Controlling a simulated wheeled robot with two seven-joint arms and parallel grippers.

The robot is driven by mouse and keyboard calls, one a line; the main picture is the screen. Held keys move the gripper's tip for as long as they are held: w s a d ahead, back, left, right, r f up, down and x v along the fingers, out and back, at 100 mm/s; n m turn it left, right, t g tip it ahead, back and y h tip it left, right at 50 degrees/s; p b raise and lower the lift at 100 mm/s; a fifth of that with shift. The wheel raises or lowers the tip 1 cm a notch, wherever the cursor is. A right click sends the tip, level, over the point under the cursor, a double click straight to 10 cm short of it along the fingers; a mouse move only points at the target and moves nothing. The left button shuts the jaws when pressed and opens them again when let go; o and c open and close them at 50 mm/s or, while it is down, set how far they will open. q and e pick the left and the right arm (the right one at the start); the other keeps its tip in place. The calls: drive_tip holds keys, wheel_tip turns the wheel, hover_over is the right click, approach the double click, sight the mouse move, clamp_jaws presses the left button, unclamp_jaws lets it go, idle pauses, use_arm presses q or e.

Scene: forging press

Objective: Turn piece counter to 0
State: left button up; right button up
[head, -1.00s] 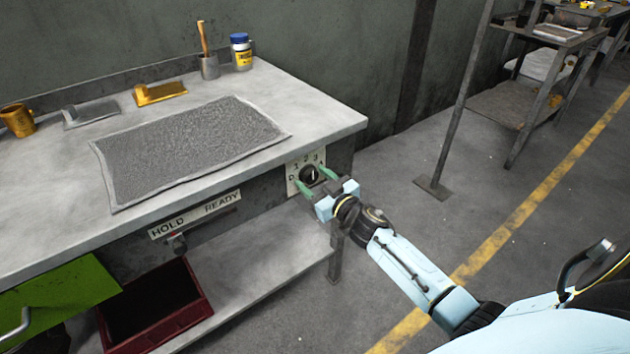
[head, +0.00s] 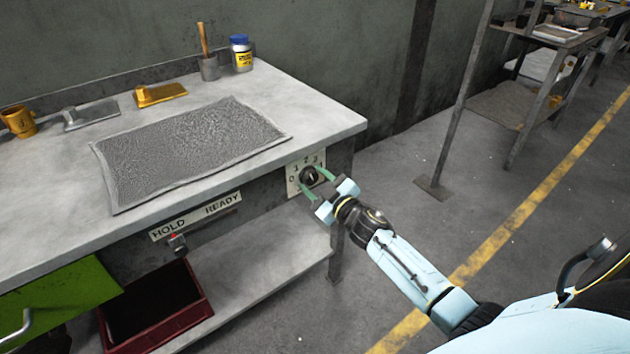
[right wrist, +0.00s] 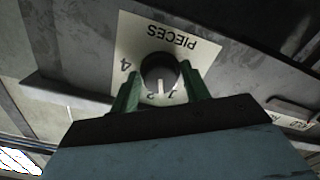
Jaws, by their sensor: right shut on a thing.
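The piece counter is a round black knob (head: 309,176) on a pale dial plate (head: 293,186) at the right end of the bench front. In the right wrist view the knob (right wrist: 160,72) sits between the fingers, below the upside-down word PIECES. Its white mark points down, near the 2 and the numeral beside it. Some numerals are hidden by the fingers. My left gripper is out of view.
The bench top (head: 320,125) holds a grey mat (head: 190,150). A HOLD/READY strip (head: 195,215) with a small switch (head: 177,243) is left of the dial. A dark red bin (head: 205,308) sits below.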

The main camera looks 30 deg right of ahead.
drive_tip(key=n, duration=0.2)
drive_tip(key=shift+n, duration=0.4)
drive_tip(key=n, duration=0.2)
drive_tip(key=shift+n, duration=2.4)
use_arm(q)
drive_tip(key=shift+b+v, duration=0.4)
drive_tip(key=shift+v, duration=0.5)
use_arm(e)
drive_tip(key=shift+n, duration=1)
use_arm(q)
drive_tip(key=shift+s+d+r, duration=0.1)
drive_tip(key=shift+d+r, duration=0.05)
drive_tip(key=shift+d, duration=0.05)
use_arm(e)
drive_tip(key=o, duration=0.8)
drive_tip(key=shift+r, duration=0.1)
